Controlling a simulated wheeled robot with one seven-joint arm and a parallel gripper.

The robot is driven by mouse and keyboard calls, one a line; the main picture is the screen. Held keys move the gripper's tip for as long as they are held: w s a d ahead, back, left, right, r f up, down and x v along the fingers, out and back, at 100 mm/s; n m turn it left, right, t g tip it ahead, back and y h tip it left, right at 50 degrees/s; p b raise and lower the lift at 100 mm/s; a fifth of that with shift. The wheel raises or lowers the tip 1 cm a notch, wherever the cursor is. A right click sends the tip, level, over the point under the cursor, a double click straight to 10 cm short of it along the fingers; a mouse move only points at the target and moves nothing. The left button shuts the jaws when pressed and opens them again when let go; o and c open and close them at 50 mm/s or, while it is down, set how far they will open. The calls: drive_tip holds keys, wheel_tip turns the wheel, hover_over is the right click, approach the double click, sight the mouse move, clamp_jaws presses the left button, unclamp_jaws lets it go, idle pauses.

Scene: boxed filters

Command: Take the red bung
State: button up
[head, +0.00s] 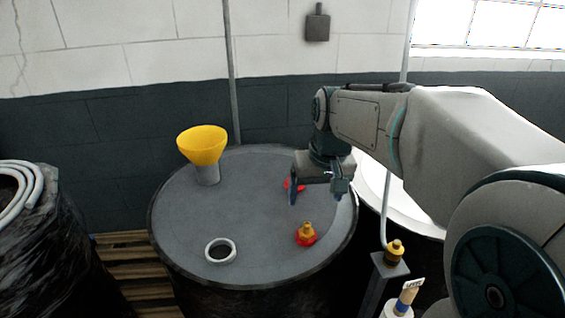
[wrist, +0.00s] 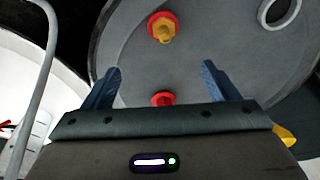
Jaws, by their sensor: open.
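The red bung (head: 288,184) sits on the dark drum lid (head: 250,225), partly hidden behind my gripper in the head view. In the wrist view the red bung (wrist: 163,98) shows between the fingers, close to the palm edge, which may cover part of it. My gripper (head: 316,200) is open and empty, with its fingers pointing down over the right part of the lid. Its two blue fingers also show spread apart in the wrist view (wrist: 161,69). Whether the fingertips touch the lid is not clear.
A red fitting with a brass top (head: 307,235) stands nearer the lid's front. A yellow funnel (head: 203,145) stands at the back left, a pale ring (head: 220,250) at the front left. A white drum (head: 372,185) is at right. The lid's middle is clear.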

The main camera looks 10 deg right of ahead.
drive_tip(key=w+r+p, duration=0.2)
drive_tip(key=w+r, duration=0.1)
drive_tip(key=w, duration=1.4)
drive_tip(key=shift+g+h, duration=0.3)
drive_tip(key=shift+g, duration=0.1)
drive_tip(key=f, duration=0.2)
drive_tip(key=w+f+p, duration=0.1)
drive_tip(key=f, duration=0.5)
drive_tip(key=shift+w+a+f, duration=0.1)
drive_tip(key=shift+w+f, duration=0.05)
drive_tip(key=shift+w, duration=0.2)
drive_tip(key=shift+w+f+p, duration=0.2)
drive_tip(key=shift+f+p, duration=0.2)
drive_tip(key=shift+f, duration=0.5)
drive_tip(key=shift+w+f+p, duration=0.15)
drive_tip(key=shift+f+p, duration=0.2)
drive_tip(key=shift+f, duration=0.55)
drive_tip(key=shift+w+f+p, duration=0.2)
drive_tip(key=shift+f+p, duration=0.2)
drive_tip(key=shift+f, duration=0.5)
drive_tip(key=c, duration=1)
